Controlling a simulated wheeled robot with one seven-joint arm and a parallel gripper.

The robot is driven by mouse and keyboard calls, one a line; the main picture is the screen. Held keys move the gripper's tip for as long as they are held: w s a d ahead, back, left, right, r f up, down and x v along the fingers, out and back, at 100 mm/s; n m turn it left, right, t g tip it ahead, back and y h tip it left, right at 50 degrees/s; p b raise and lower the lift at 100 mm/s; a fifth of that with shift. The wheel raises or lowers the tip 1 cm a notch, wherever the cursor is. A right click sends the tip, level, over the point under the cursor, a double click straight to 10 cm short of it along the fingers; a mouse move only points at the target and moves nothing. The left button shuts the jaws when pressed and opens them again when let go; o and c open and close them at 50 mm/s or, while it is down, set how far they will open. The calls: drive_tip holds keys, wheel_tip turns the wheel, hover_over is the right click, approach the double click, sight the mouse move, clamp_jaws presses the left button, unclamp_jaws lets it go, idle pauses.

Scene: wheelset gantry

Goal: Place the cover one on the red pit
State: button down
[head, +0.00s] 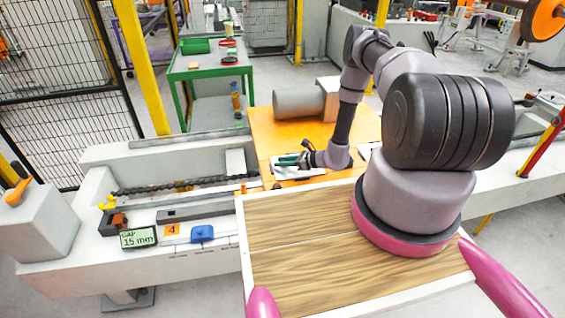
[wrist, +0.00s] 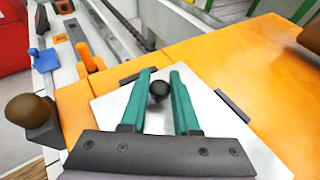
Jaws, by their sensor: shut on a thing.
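The cover is a white plate (wrist: 223,130) with a black knob (wrist: 158,91); I take this to be cover one, as no label shows. It lies on or just above the orange surface, between short dark strips. My gripper (wrist: 160,80) has its green fingers on either side of the knob and is shut on it. In the head view my gripper (head: 288,160) is low over the white plate (head: 306,174), left of my arm. I cannot make out a red pit for certain in either view.
The orange panel (head: 270,125) carries a grey cylinder (head: 298,103) at the back. A brown ball-topped post (wrist: 27,110) stands close left of my gripper.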

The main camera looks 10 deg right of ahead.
drive_tip(key=c, duration=0.7)
unclamp_jaws()
drive_tip(key=shift+f, duration=0.1)
drive_tip(key=shift+o, duration=0.2)
